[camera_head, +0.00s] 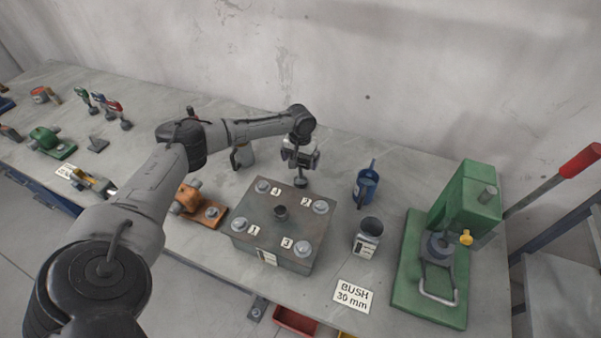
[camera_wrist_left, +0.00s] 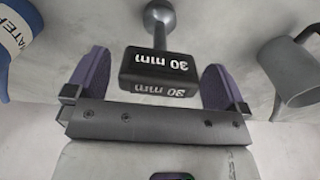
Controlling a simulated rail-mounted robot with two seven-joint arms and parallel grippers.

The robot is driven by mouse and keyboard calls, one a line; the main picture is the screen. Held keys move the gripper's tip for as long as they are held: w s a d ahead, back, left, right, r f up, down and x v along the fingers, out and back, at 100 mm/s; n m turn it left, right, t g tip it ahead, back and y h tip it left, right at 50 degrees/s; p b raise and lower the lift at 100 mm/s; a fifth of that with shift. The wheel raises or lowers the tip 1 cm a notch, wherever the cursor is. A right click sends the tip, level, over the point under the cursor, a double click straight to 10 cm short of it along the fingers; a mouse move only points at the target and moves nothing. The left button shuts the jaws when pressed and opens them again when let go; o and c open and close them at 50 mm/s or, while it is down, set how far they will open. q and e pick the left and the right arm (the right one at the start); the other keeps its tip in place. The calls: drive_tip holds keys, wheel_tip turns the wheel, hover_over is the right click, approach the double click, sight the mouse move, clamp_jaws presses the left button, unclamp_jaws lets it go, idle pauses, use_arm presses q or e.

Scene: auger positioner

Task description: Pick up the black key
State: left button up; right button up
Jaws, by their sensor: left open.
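The black key shows in the left wrist view as a black block marked "30 mm" (camera_wrist_left: 158,70) on a grey stem with a rounded end. My left gripper (camera_wrist_left: 155,85) is open, with one purple-padded finger on each side of the key's block. The fingers look apart from it. In the head view my left gripper (camera_head: 300,157) is over the table behind the bolted steel block, and it mostly hides the key; only its grey lower part (camera_head: 301,182) shows beneath. My right gripper is not in view.
The steel block (camera_head: 262,250) with numbered bolts stands just in front. Several coloured-handled keys (camera_head: 98,101) stand far left. A "BUSH 30 mm" card (camera_head: 353,296) lies in front.

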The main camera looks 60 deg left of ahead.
use_arm(q)
drive_tip(key=shift+f, duration=0.15)
drive_tip(key=shift+c, duration=0.5)
drive_tip(key=c, duration=0.9)
drive_tip(key=shift+r, duration=0.2)
